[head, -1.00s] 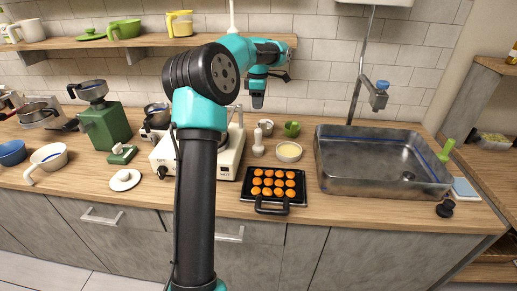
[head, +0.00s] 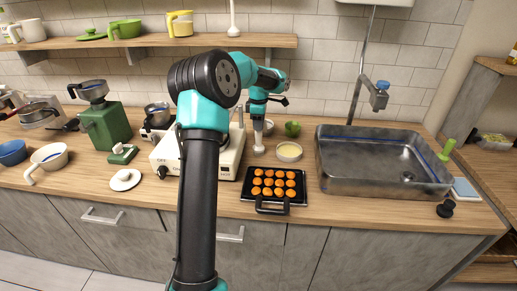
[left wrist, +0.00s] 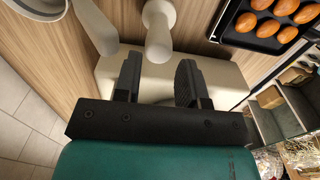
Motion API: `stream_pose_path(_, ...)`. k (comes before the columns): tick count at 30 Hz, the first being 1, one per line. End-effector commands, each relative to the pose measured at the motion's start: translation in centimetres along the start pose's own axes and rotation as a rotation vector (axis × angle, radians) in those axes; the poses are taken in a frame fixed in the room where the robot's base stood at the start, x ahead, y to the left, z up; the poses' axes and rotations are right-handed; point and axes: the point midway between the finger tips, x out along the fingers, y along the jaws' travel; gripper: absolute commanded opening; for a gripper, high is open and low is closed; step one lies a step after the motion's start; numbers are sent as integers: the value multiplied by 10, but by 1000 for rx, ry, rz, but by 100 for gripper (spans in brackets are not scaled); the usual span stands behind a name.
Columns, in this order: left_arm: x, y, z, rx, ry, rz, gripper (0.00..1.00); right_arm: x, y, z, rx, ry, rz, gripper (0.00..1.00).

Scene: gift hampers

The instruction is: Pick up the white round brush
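The white round brush (head: 258,148) stands upright on the wooden counter, between the white stove and the small cream bowl, just behind the black tray. My left gripper (head: 257,125) points down over it and hides its upper part in the head view. In the left wrist view the brush (left wrist: 158,16) shows its rounded end farther off and its handle reaching toward the gap between the fingers. My left gripper (left wrist: 159,72) is open, with a clear gap on both sides of the handle. My right gripper is out of view.
A black tray (head: 259,200) of round orange pieces lies in front of the brush. A white stove (head: 223,160) stands close at left. A cream bowl (head: 289,151), green cup (head: 292,128) and metal sink (head: 332,182) are at right. A shelf (head: 165,43) hangs behind.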

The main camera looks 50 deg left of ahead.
Motion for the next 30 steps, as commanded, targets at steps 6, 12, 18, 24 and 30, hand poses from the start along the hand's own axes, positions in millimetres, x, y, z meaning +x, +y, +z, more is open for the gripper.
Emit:
stream_pose_path(6, 25, 1, -1, 0, 1, -4, 38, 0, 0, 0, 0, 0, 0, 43)
stream_pose_path(12, 48, 1, -1, 0, 1, -3, 38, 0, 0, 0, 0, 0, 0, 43)
stream_pose_path(18, 51, 2, 0, 0, 0, 0, 38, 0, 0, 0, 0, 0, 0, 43)
stream_pose_path(24, 51, 1, 0, 0, 0, -1, 38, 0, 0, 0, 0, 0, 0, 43)
stream_pose_path(30, 50, 1, 0, 0, 0, -1, 31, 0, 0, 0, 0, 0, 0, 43)
